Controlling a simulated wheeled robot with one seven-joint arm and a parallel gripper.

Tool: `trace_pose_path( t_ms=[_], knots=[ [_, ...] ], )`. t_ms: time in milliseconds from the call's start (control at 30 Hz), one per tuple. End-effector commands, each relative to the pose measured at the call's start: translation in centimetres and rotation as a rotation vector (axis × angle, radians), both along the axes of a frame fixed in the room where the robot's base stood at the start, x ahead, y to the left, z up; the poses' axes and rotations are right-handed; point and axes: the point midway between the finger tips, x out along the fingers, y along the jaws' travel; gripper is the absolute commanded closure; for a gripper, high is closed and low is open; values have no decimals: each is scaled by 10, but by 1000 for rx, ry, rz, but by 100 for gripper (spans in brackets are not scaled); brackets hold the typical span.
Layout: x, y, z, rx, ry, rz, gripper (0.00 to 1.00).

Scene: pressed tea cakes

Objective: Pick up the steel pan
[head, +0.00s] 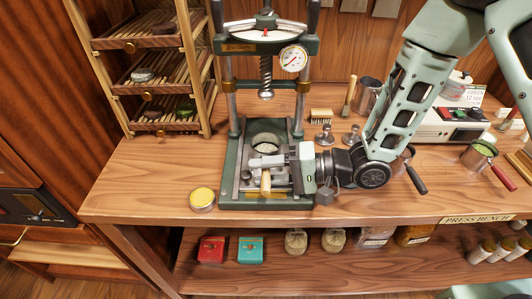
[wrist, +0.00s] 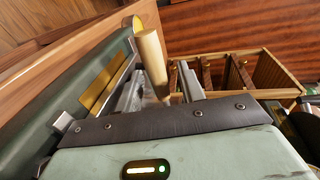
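A round steel pan-like vessel (head: 268,138) sits on the bed of the green press. I cannot tell for sure whether it is the steel pan. A short pale wooden handle (head: 266,182) points to the front below it; whether the two are joined is hidden. My gripper (head: 268,173) reaches in from the right, low over the press bed. Its fingers look open, one on each side of the handle. In the wrist view the wooden handle (wrist: 152,55) stands between the two grey fingers, with a gap seen on the right.
Press posts (head: 231,85) stand close behind my gripper. A yellow tin (head: 202,198) is at front left. A dark-handled pan (head: 408,158) is partly behind my arm; a red-handled pan (head: 480,154) stands farther right. A slatted rack (head: 150,75) is at the left.

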Motion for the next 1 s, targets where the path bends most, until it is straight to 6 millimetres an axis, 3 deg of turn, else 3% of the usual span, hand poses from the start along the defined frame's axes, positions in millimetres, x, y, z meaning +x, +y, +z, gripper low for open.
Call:
trace_pose_path(
  t_ms=[33, 133, 567, 767, 1000],
  knots=[
    [0, 0, 0, 0, 0, 0, 72],
    [0, 0, 0, 0, 0, 0, 100],
    [0, 0, 6, 2, -3, 1, 100],
    [0, 0, 26, 4, -6, 0, 100],
    [1, 0, 67, 2, -7, 0, 100]
  ],
)
